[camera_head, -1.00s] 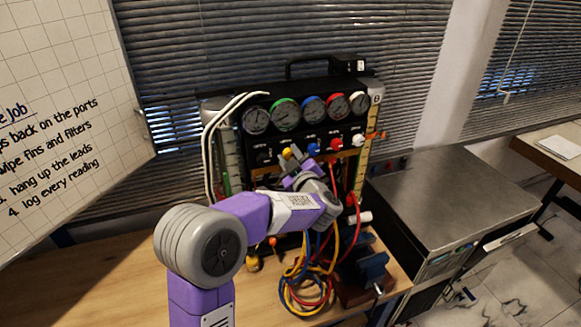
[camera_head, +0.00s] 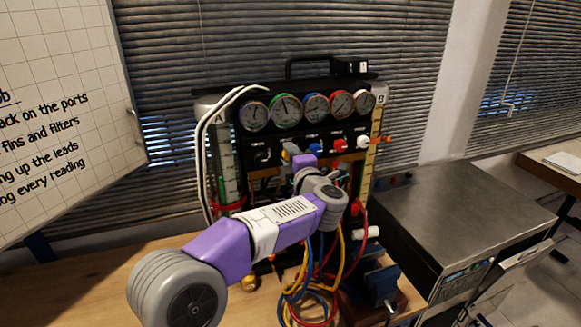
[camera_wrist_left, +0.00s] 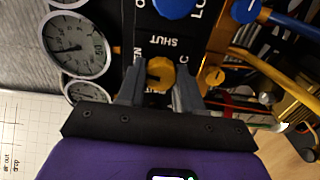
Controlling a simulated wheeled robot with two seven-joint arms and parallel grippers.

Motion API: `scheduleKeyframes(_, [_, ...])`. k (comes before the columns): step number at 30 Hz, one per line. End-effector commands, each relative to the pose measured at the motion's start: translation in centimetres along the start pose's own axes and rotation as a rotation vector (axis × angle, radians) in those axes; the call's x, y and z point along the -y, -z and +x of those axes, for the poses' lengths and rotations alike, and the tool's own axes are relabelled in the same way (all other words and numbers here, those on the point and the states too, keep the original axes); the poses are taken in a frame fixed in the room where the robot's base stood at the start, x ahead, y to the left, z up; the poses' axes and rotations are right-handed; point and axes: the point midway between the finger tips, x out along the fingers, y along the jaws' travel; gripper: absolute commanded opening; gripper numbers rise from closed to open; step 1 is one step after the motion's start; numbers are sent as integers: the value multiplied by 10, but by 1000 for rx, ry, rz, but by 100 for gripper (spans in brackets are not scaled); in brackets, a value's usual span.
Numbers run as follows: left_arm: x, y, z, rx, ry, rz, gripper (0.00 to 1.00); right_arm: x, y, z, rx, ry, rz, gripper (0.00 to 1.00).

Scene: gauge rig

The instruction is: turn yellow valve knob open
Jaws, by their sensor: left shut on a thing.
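The yellow valve knob (camera_wrist_left: 160,72) sits between the two fingers of my left gripper (camera_wrist_left: 160,88) in the left wrist view. The fingers are shut on it, one on each side. Lettering including "SHUT" is printed on the panel next to the knob. In the head view my left gripper (camera_head: 298,158) is at the row of knobs on the gauge rig (camera_head: 325,128). The yellow knob is mostly hidden there behind the gripper. My right gripper is in neither view.
Blue (camera_head: 313,146), red (camera_head: 340,145) and white (camera_head: 362,142) knobs lie right of the gripper, below several round gauges. Coiled hoses (camera_head: 308,296) and a blue vise (camera_head: 380,280) are on the bench. A metal cabinet (camera_head: 450,205) stands at right.

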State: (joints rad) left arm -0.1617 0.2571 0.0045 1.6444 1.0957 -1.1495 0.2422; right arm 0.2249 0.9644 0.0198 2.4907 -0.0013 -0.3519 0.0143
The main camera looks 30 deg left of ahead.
Motion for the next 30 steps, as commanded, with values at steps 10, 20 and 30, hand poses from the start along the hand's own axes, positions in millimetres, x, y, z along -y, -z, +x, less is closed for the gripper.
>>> scheduleKeyframes(10, [2, 0, 0, 1, 2, -169, 5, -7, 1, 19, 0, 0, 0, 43])
scheduleKeyframes(20, [1, 0, 0, 1, 2, -210, 5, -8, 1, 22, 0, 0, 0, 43])
scheduleKeyframes(30, [1, 0, 0, 1, 2, -211, 42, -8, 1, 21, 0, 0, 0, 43])
